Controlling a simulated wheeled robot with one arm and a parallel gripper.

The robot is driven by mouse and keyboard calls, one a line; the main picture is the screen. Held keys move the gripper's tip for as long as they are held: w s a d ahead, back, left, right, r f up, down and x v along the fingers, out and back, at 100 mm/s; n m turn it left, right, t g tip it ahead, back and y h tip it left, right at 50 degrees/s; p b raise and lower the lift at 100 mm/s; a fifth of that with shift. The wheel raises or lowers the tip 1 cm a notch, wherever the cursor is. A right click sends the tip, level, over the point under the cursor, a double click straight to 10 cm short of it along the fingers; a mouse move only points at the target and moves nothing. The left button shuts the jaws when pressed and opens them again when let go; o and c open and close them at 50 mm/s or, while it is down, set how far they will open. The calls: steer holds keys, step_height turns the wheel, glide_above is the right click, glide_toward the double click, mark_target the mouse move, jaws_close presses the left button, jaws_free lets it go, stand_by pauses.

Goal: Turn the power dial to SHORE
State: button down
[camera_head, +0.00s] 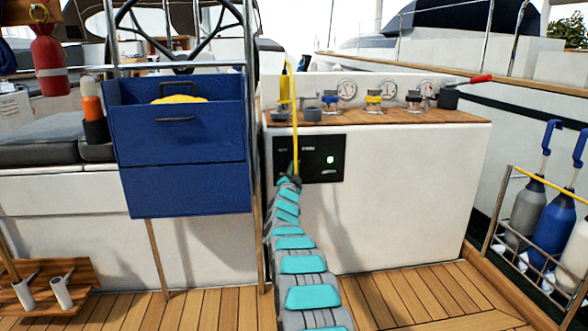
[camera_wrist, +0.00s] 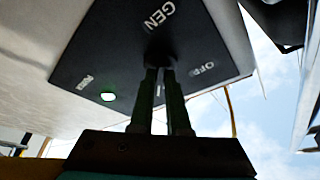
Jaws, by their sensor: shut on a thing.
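The black power panel (camera_head: 313,168) is on the white cabinet front, below the wooden counter. In the wrist view the panel (camera_wrist: 120,50) is tilted and shows the labels GEN (camera_wrist: 159,15) and OFF (camera_wrist: 201,69). The lamp (camera_head: 330,160) also glows in the head view. My gripper (camera_wrist: 160,70) is shut on the dark power dial (camera_wrist: 160,47) at the panel's face. The fingers hide most of the dial, and its pointer direction cannot be told.
A rack of bottles (camera_head: 550,240) is at the right.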

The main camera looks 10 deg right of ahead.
steer(key=c, duration=0.9)
jaws_free()
steer(key=shift+s, duration=0.1)
steer(key=shift+v, duration=3.8)
